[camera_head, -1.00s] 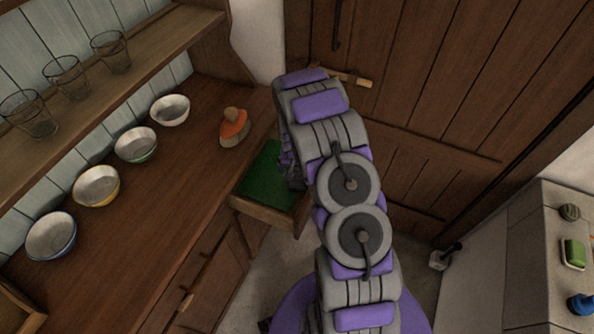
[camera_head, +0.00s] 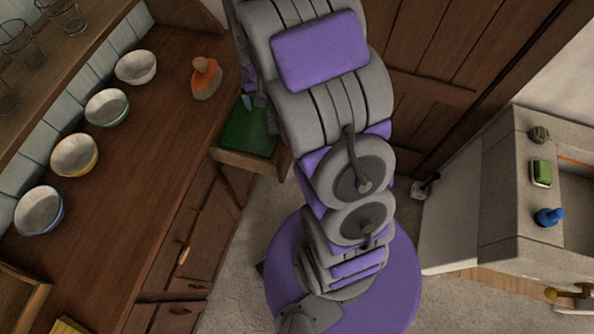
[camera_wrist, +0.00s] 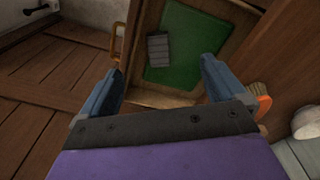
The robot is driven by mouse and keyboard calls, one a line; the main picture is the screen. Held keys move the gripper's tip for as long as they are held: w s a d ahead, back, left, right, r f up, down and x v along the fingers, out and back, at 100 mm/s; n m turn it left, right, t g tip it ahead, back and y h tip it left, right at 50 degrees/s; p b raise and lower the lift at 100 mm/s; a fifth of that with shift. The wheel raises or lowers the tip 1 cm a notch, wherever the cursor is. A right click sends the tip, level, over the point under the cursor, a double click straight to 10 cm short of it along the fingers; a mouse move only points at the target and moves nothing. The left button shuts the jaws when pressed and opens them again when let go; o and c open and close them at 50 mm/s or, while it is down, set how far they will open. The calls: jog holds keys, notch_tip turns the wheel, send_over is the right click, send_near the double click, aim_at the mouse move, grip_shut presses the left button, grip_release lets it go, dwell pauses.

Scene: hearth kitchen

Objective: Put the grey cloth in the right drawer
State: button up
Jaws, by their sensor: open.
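The right drawer (camera_head: 236,159) stands open at the far right end of the wooden counter, with a green lining. In the wrist view the open drawer (camera_wrist: 225,22) lies beyond my gripper. The grey cloth (camera_wrist: 159,48) is a small folded, ribbed piece lying on the green lining inside it. My gripper (camera_wrist: 163,65) is open, its two blue-grey fingers apart and nothing between their tips. The cloth appears just past the gap between the fingers, apart from them. In the head view my arm hides part of the drawer, and I cannot clearly make out the cloth.
An orange-topped brush (camera_head: 206,78) stands on the counter (camera_head: 150,165) near the drawer. Several bowls line the counter's back, under a shelf of glasses. A wooden door (camera_head: 430,70) is behind my arm. A stone sink unit (camera_head: 500,190) stands at right.

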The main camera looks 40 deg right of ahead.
jog(key=s+a+r+n, duration=0.1)
jog(key=s+a+r, duration=0.2)
jog(key=s, duration=0.7)
jog(key=s+a+r+n+g, duration=0.1)
jog(key=s+a+r+n, duration=0.1)
jog(key=s+r, duration=0.5)
jog(key=s+a+r+n+g, duration=0.1)
jog(key=s+a+r, duration=0.4)
jog(key=s, duration=0.8)
jog(key=shift+s+r+n+y, duration=0.2)
jog(key=shift+n+y, duration=0.1)
